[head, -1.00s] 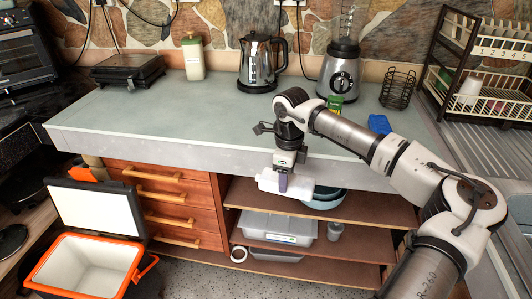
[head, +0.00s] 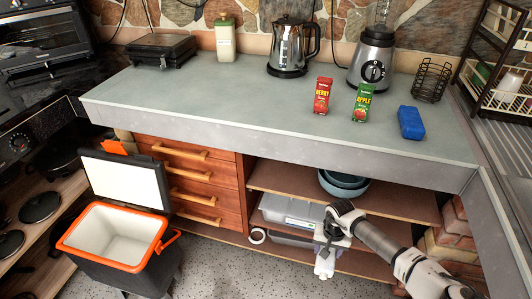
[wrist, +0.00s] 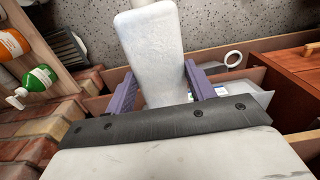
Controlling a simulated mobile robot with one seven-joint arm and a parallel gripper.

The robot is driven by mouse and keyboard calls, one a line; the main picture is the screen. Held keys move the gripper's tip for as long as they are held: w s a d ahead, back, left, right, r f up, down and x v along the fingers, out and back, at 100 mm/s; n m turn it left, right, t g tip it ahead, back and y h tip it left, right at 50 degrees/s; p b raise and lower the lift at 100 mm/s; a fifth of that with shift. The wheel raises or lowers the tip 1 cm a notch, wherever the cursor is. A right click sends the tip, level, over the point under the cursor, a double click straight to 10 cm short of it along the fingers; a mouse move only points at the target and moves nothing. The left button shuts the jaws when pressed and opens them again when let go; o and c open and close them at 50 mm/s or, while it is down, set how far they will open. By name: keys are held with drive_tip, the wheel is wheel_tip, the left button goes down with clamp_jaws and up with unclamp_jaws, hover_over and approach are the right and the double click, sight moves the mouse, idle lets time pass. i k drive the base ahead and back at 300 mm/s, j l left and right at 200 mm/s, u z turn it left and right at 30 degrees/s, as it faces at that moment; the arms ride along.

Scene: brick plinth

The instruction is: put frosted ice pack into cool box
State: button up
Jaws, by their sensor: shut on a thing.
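The frosted ice pack (wrist: 150,45) is a pale, whitish block with a rounded end. My gripper (wrist: 158,82) is shut on it, with one purple finger on each side. In the head view my gripper (head: 326,254) hangs low in front of the shelves under the counter, with the pack's pale end (head: 323,268) showing below it. The cool box (head: 79,238) stands open on the floor at the lower left, dark with an orange rim and white inside. Its lid (head: 122,181) is tilted up at the back. The pack is well to the right of the box.
A counter (head: 230,98) holds two juice cartons (head: 322,95), a blue block (head: 410,122), a kettle (head: 288,50) and a blender (head: 371,62). Shelves (head: 390,203) with bowls and a plastic tub (head: 290,211) are behind my gripper. Speckled floor (head: 240,272) is clear between box and gripper.

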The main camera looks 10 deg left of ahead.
sight(121, 256)
drive_tip(key=j+z, duration=0.1)
drive_tip(key=j, duration=0.45)
drive_tip(key=j+z, duration=0.1)
drive_tip(key=j, duration=0.45)
drive_tip(key=k+j+z, duration=0.1)
drive_tip(key=j, duration=0.45)
drive_tip(key=k+j+z, duration=0.1)
drive_tip(key=j, duration=0.45)
drive_tip(key=j+z, duration=0.15)
drive_tip(key=j, duration=0.4)
drive_tip(key=k+j+z, duration=0.1)
drive_tip(key=j, duration=0.45)
drive_tip(key=k, duration=0.1)
